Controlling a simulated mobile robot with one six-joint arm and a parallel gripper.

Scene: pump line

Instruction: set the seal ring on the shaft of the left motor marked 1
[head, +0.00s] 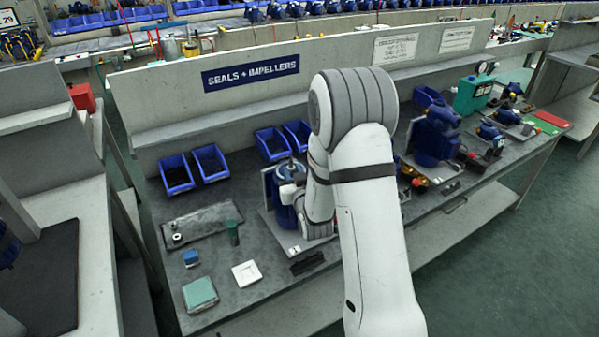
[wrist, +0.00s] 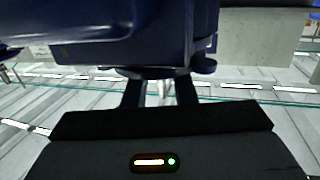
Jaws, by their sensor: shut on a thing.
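The left motor (head: 284,213) is a dark blue body on a light base plate on the bench, partly hidden behind my arm. Its mark cannot be read. My gripper (wrist: 158,80) shows in the wrist view, its two dark fingers shut on a dark, flat, rounded thing, which looks like the seal ring (wrist: 146,73). A large dark blue body, apparently the motor (wrist: 170,40), fills the top of the wrist view close beyond the fingertips. Whether the ring is around the shaft cannot be told; the shaft is not clear. In the head view my gripper is hidden around the motor.
Blue bins (head: 177,176) stand behind the motor. Another blue motor (head: 435,138) stands right of my arm. Bare bench shows between these things.

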